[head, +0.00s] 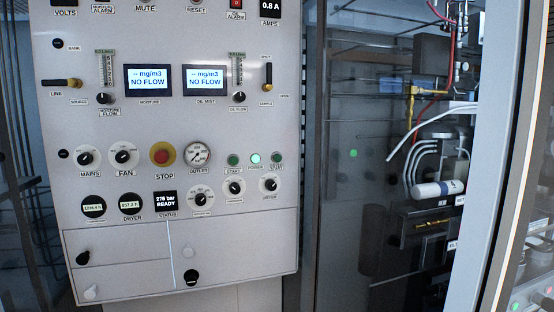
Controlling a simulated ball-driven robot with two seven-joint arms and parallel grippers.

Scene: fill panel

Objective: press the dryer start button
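A light grey control panel (120,185) fills the left and middle of the head view. On its right half is a row of small round buttons: a dark green one (233,160), a lit pale one (255,158) marked power, and another dark green one (276,158). The small labels under the green buttons are too blurred to tell surely which starts the dryer. A knob marked dryer (270,184) sits below right, and a round dryer display (131,204) sits at lower left. Neither gripper is in view.
A red stop button (162,153) on a yellow base and a pressure gauge (197,153) sit left of the green buttons. Several knobs surround them. Latched doors (120,250) lie below. Right of the panel is a bay with pipes, hoses and a white cylinder (438,189).

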